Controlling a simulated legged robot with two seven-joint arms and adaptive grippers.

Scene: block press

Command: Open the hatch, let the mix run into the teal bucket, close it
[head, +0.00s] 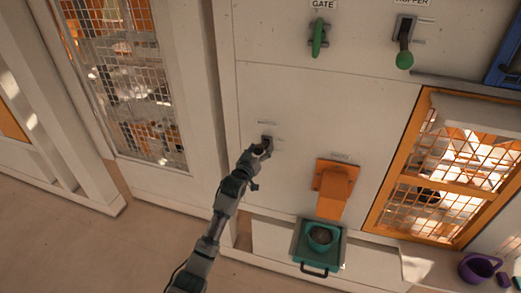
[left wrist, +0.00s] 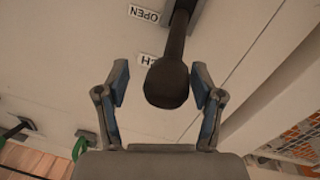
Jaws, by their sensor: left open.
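The hatch lever, a dark handle with a rounded end (left wrist: 167,84), shows between my left fingers in the left wrist view, beside labels reading "OPEN" and, partly covered, "...CH". My left gripper (left wrist: 160,92) is open, one finger on each side of the lever's end, with gaps showing. In the head view my left gripper (head: 260,151) is at the small dark lever mount (head: 267,139) on the pale panel. The orange chute (head: 334,188) sits to its right. The teal bucket (head: 320,237) stands below the chute; dark contents or shadow show inside. My right gripper is out of view.
The green GATE lever (head: 317,40) and the HOPPER lever with a green knob (head: 404,58) are higher on the panel. The bucket stands on a teal tray (head: 335,250) with a black handle. An orange-framed mesh window (head: 373,215) and a purple pot (head: 476,269) are at right.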

